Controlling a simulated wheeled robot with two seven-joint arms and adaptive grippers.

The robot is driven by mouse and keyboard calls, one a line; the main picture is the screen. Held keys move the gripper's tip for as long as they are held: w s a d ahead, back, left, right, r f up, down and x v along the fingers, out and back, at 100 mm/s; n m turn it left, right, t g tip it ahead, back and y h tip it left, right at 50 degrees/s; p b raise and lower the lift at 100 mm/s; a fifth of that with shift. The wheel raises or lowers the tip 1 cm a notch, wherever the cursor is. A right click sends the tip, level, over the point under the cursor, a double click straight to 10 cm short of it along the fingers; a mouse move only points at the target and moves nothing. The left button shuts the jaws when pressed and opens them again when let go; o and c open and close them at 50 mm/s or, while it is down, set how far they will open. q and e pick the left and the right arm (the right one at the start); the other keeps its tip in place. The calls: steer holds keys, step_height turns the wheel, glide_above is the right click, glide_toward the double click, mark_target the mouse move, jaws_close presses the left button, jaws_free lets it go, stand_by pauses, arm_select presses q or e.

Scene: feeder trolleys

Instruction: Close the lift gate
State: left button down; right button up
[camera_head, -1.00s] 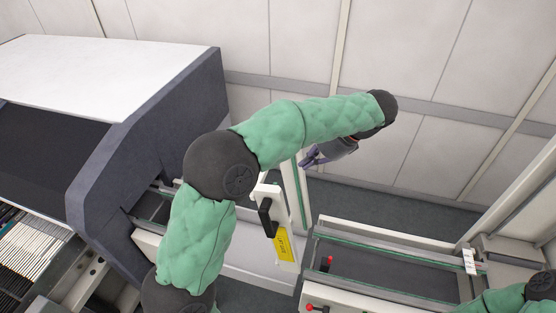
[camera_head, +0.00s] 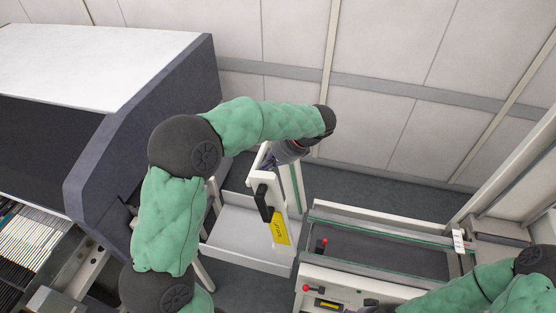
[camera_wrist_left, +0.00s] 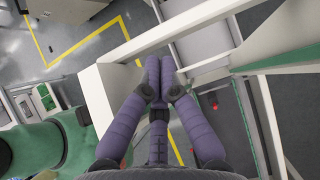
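The lift gate appears as an upright white frame with a black handle (camera_head: 263,203) and a yellow label (camera_head: 279,230), between the dark grey machine and the conveyor. My left gripper (camera_head: 270,160) is at the gate's top end. In the left wrist view its purple fingers (camera_wrist_left: 160,65) lie side by side, shut, with nothing visible between them. A white panel edge (camera_wrist_left: 108,95) lies just beside and behind the fingers; I cannot tell if they touch it. My right arm enters at the lower right; a dark part at its end is cut off by the frame edge, so its fingers are unclear.
The large machine (camera_head: 150,125) stands at the left.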

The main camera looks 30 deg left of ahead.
arm_select(q)
steer(key=shift+a+f, duration=0.1)
steer(key=shift+a, duration=0.05)
steer(key=shift+a, duration=0.1)
